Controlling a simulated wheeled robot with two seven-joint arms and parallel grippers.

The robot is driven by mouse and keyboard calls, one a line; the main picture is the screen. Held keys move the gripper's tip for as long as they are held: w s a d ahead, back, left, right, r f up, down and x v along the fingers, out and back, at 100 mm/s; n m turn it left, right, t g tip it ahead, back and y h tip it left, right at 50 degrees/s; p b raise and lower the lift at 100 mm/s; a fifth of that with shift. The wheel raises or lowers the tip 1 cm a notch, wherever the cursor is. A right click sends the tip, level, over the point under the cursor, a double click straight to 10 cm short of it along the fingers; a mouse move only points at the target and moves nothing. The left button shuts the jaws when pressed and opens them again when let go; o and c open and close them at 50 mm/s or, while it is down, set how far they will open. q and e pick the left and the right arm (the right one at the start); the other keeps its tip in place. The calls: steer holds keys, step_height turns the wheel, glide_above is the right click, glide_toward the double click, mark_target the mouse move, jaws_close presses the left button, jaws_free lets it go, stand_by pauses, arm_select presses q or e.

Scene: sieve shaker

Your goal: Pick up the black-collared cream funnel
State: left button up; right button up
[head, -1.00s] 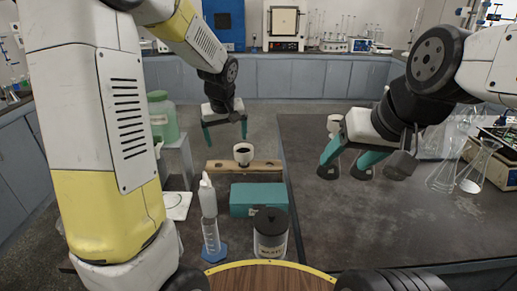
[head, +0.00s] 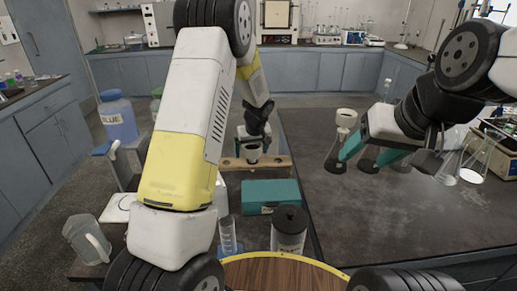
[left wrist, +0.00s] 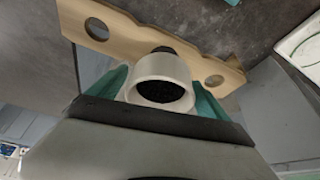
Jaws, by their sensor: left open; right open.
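The cream funnel (head: 253,154) sits at the wooden rack (head: 283,162), with its round mouth and dark inside showing in the left wrist view (left wrist: 163,68). A black part shows just beyond its rim there. My left gripper (head: 253,145) is open, low over the rack. In the left wrist view its teal fingers (left wrist: 160,90) are on either side of the funnel, and I cannot tell whether they touch it. My right gripper (head: 368,153) is open and empty above the dark table, near the flasks.
A teal box (head: 271,195), a dark-lidded jar (head: 289,229) and a measuring cylinder (head: 227,236) stand nearer than the rack. Another cream-topped piece (head: 346,118) stands behind my right gripper. Glass flasks (head: 476,163) are at the right. The dark table's near middle is clear.

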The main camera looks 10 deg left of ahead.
arm_select(q)
steer(key=shift+w+f, duration=0.1)
steer(key=shift+f, duration=0.1)
steer(key=c, duration=1.5)
